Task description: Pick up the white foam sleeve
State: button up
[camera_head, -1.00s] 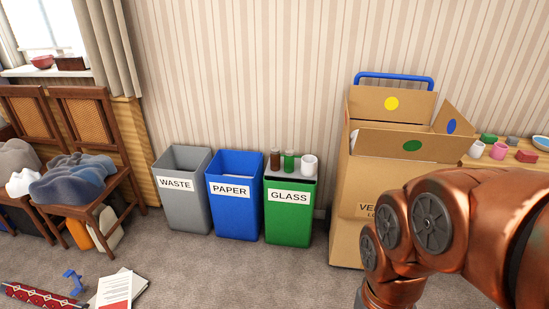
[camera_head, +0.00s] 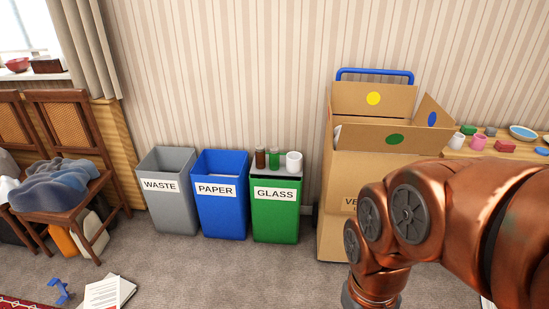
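I cannot pick out a white foam sleeve for certain. A short white cylinder (camera_head: 294,161) stands on top of the green GLASS bin (camera_head: 275,215), next to a brown bottle (camera_head: 260,157) and a green bottle (camera_head: 274,158). I cannot tell what the cylinder is made of. A white edge (camera_head: 337,133) shows just inside the open cardboard box (camera_head: 345,165). My copper-coloured arm fills the lower right. My gripper is outside the picture.
A grey WASTE bin (camera_head: 173,209) and blue PAPER bin (camera_head: 219,212) stand left of the GLASS bin. A chair (camera_head: 75,120) with folded clothes (camera_head: 55,187) is at left. Papers (camera_head: 108,292) and a blue object (camera_head: 60,290) lie on the floor. The carpet before the bins is clear.

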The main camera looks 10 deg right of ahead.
aim_at(294, 162)
jog(key=u, duration=0.45)
jog(key=i, duration=0.7)
jog(key=u, duration=0.65)
jog(key=i, duration=1.25)
jog(key=z, duration=0.65)
jog(key=i, duration=1.2)
jog(key=z, duration=0.9)
